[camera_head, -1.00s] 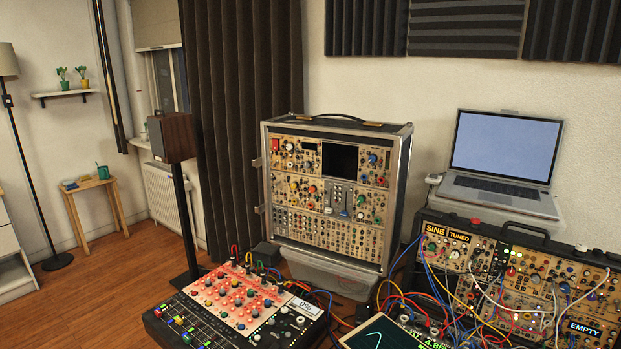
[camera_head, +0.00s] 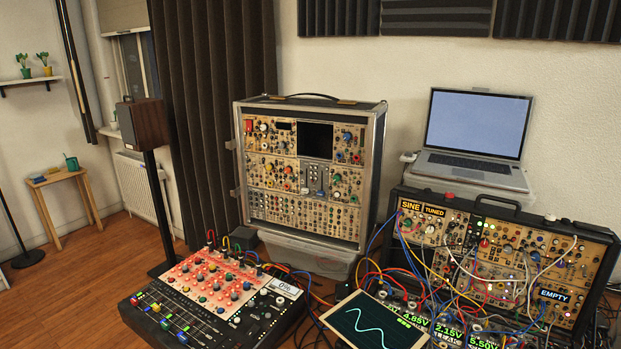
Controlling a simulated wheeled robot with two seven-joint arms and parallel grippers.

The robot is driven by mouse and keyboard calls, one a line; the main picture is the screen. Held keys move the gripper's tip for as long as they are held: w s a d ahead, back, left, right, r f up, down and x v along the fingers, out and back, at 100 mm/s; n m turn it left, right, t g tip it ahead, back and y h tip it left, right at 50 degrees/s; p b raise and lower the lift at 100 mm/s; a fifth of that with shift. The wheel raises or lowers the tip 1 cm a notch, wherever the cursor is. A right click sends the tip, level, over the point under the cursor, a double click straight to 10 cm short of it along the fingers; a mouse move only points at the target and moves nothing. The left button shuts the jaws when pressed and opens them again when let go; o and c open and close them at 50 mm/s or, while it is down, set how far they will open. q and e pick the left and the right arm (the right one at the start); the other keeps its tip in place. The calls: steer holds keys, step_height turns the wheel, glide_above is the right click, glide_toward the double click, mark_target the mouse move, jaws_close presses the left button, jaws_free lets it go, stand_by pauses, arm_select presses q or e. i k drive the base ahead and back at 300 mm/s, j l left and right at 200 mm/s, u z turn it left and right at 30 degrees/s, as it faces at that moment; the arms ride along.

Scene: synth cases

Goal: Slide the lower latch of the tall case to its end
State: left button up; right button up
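The tall case (camera_head: 378,150) is a silver-edged upright box with a handle on top and rows of knobs and jacks on its front. It stands on a pale plastic bin at the middle of the view. Two small tabs stick out on its left edge. The lower latch (camera_head: 234,194) seems to be the lower of these tabs; it is too small to tell its position. Neither of my grippers is in view.
A mixer (camera_head: 215,300) with colored knobs and cables stands in front of the case. A screen showing a wave (camera_head: 374,324) and an open synth case (camera_head: 500,255) with many cables fill the right front. A laptop (camera_head: 475,135) stands behind. A speaker (camera_head: 142,124) stands at left.

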mark_target(235, 193)
steer(key=j+z, duration=0.1)
steer(key=z, duration=0.4)
steer(key=i+j+z, duration=0.15)
steer(key=j+z, duration=0.35)
steer(key=j, duration=0.3)
steer(key=j+z, duration=0.45)
steer(key=j, duration=1.05)
steer(key=j+z, duration=0.1)
steer(key=j, duration=0.6)
steer(key=k+j, duration=0.15)
steer(key=j, duration=0.55)
steer(key=j+z, duration=0.1)
steer(key=j, duration=0.55)
steer(key=k+j, duration=0.15)
steer(key=j, duration=0.55)
